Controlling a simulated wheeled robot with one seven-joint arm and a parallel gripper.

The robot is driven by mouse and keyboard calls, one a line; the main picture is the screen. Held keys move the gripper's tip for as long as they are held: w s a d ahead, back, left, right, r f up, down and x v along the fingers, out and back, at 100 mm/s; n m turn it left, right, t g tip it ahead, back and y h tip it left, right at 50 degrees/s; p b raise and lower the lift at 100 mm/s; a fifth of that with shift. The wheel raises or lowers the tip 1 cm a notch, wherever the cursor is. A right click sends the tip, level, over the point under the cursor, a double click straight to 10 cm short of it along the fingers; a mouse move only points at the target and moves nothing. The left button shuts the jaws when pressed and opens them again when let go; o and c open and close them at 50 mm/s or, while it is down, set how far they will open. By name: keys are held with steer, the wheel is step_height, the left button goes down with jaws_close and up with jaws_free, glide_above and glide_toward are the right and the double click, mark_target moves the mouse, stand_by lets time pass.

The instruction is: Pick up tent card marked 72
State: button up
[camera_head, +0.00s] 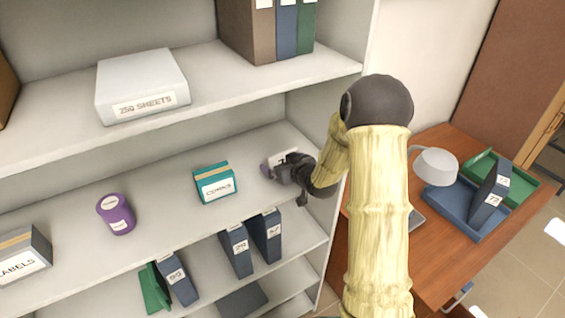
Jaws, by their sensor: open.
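My gripper (280,170) is over the middle shelf, at its right end, with its jaws open. A small white piece (284,156) shows right at the jaws, partly hidden by them. It may be the tent card, but no number can be read on it. I cannot tell whether it stands between the fingers or behind them. My wrist and arm hide the shelf to the right of the jaws.
On the middle shelf (160,185) are a teal box (214,184), a purple can (117,214) and a labels box (24,256). Numbered binders (236,250) stand below. A wooden desk (440,255) at right holds a blue tray (444,200) with a numbered binder (491,195), and a lamp (436,166).

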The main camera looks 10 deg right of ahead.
mark_target(283, 153)
steer(key=c, duration=0.7)
steer(key=shift+r, duration=0.15)
step_height(283, 153, up, 10)
steer(key=shift+f+b, duration=0.1)
steer(key=shift+b, duration=1.05)
